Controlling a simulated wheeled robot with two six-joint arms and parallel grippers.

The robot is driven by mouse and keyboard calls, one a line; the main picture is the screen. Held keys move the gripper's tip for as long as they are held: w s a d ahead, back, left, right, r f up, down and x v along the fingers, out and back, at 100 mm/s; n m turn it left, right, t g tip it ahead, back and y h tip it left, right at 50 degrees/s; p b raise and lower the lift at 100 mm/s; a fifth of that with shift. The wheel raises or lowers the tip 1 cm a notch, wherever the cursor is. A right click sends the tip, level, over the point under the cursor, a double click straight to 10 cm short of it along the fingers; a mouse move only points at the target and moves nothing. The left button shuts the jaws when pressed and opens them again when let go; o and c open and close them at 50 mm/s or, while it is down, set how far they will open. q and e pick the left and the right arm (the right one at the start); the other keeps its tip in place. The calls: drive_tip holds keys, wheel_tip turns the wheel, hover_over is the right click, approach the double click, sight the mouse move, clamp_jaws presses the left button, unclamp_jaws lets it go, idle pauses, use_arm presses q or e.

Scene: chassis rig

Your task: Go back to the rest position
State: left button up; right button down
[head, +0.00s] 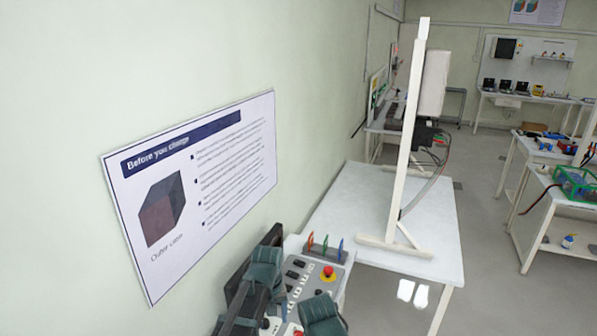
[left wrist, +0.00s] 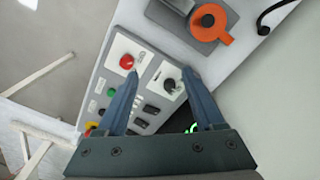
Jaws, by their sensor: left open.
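My left gripper (head: 292,293) is low in the head view, over the control panel (head: 312,262) beside the wall. In the left wrist view its two blue-grey fingers (left wrist: 163,85) stand wide apart with nothing between them but the panel behind. The fingertips show near a red button (left wrist: 127,62) and a dark round knob (left wrist: 170,84); I cannot tell whether they touch the panel.
A white table (head: 345,205) carries a tall frame (head: 406,140). Grey floor (head: 485,265) is clear at right.

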use_arm(q)
drive_tip(key=s+a+m, duration=0.3)
drive_tip(key=s+a, duration=0.7)
drive_tip(key=s, duration=0.1)
drive_tip(key=s+d+f+m+y+b, duration=0.1)
drive_tip(key=s+d+f+m+b, duration=0.2)
drive_tip(key=d, duration=0.8)
wheel_tip(320, 180, down, 2)
drive_tip(key=shift+s+d+f+m+b, duration=0.1)
drive_tip(key=shift+s+d+m+b, duration=0.15)
drive_tip(key=shift+s+b, duration=0.9)
